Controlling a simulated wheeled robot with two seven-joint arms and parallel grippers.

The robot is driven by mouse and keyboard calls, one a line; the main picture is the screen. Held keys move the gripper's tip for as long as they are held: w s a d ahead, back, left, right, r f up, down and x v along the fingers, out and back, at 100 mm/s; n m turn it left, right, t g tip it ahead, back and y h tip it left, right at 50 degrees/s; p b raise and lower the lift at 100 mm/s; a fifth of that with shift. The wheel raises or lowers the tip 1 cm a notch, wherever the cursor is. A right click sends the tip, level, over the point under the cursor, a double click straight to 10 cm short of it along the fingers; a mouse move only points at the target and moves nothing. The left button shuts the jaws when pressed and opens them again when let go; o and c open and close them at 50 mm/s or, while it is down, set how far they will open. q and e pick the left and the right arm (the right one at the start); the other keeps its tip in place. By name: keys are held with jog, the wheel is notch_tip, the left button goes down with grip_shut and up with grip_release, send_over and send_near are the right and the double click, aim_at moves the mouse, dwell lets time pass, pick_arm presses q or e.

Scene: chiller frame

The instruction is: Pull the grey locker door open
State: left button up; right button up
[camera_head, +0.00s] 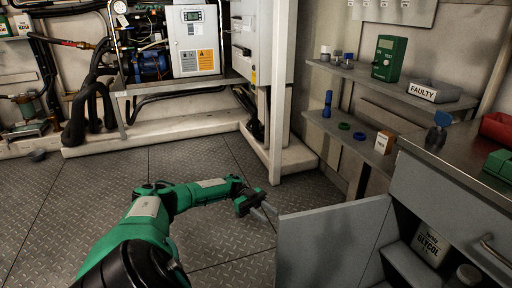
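The grey locker door (335,245) stands swung out from the locker under the workbench at the lower right. Its flat panel faces me and its free edge points left. Inside the open locker I see a white container labelled glycol (431,246) and part of another container (466,277). My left gripper (270,216) is just left of the door's free upper corner, over the floor. Its thin fingers look apart with nothing between them; I cannot tell whether one touches the door edge. My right gripper is not in view.
A grey drawer front with a bar handle (497,254) is right of the opening. The workbench top (455,152) holds a red bin (497,128) and green bin. Wall shelves (395,85) carry small parts. A white frame post (280,90) stands behind. The plated floor (60,210) is clear at left.

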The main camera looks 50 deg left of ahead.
pick_arm(q)
jog(key=a+b, duration=0.1)
jog(key=a, duration=0.4)
jog(key=shift+s+a+b, duration=0.15)
jog(key=shift+a+b, duration=0.15)
jog(key=shift+b, duration=0.05)
jog(key=shift+s, duration=0.1)
